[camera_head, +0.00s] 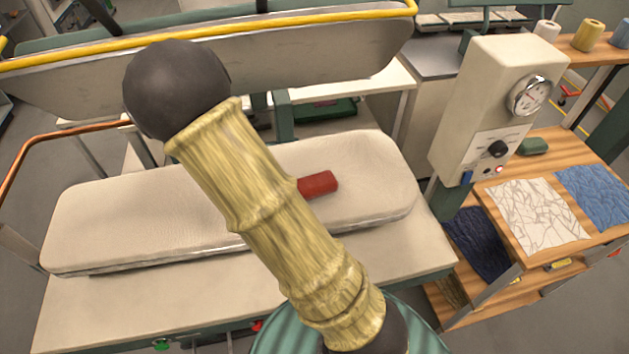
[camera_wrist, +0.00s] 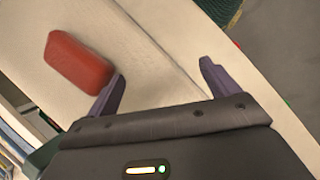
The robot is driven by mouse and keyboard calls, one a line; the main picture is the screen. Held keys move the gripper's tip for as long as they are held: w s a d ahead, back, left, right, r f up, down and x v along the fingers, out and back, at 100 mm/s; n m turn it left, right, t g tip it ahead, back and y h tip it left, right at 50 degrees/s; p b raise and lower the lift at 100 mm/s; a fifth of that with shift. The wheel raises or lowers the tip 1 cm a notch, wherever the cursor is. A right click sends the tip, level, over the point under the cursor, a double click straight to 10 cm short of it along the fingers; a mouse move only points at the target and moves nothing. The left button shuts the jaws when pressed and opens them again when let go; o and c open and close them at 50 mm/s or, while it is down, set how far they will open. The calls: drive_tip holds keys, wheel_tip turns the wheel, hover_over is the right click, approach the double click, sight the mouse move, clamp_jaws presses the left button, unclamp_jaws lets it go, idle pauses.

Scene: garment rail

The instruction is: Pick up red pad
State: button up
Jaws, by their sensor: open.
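The red pad (camera_head: 318,185) is a small red block lying on the cream padded board (camera_head: 380,165) of the press. My arm crosses in front of the board and hides the pad's left end in the head view. In the wrist view the red pad (camera_wrist: 78,62) lies on the cream surface at the upper left, outside and to the left of the finger gap. My gripper (camera_wrist: 160,83) is open with two dark purple fingers apart and nothing between them. The left finger's tip is close to the pad's right side; I cannot tell whether they touch. My gripper is hidden in the head view.
The raised press head with a yellow bar (camera_head: 215,30) stands behind the board. A cream control box (camera_head: 490,110) with a gauge stands at the right. Beyond it, a wooden table (camera_head: 570,150) holds folded cloths and a green pad (camera_head: 533,146). The board's left part is clear.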

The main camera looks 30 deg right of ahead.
drive_tip(key=w+n+h, duration=0.1)
drive_tip(key=w+n+h+p, duration=0.1)
drive_tip(key=w+n+h, duration=0.1)
drive_tip(key=w+n+h+p, duration=0.1)
drive_tip(key=n+h, duration=0.1)
drive_tip(key=shift+w+a+g, duration=0.25)
drive_tip(key=shift+a+g, duration=0.05)
drive_tip(key=shift+a, duration=0.05)
drive_tip(key=w+a+n+h, duration=0.1)
drive_tip(key=w+a+r+n+t+h+p, duration=0.1)
drive_tip(key=h, duration=0.1)
drive_tip(key=w+a+r+n+h, duration=0.1)
drive_tip(key=n, duration=0.1)
drive_tip(key=shift+w+a+r+h, duration=0.2)
drive_tip(key=shift+w+a+h, duration=0.1)
drive_tip(key=shift+w, duration=0.05)
drive_tip(key=shift+d+p, duration=0.15)
drive_tip(key=shift+p, duration=0.15)
drive_tip(key=p, duration=0.5)
approach(315, 186)
drive_tip(key=d+f, duration=0.1)
drive_tip(key=w+d+f, duration=0.1)
drive_tip(key=shift+f, duration=0.35)
drive_tip(key=shift+d+f, duration=0.2)
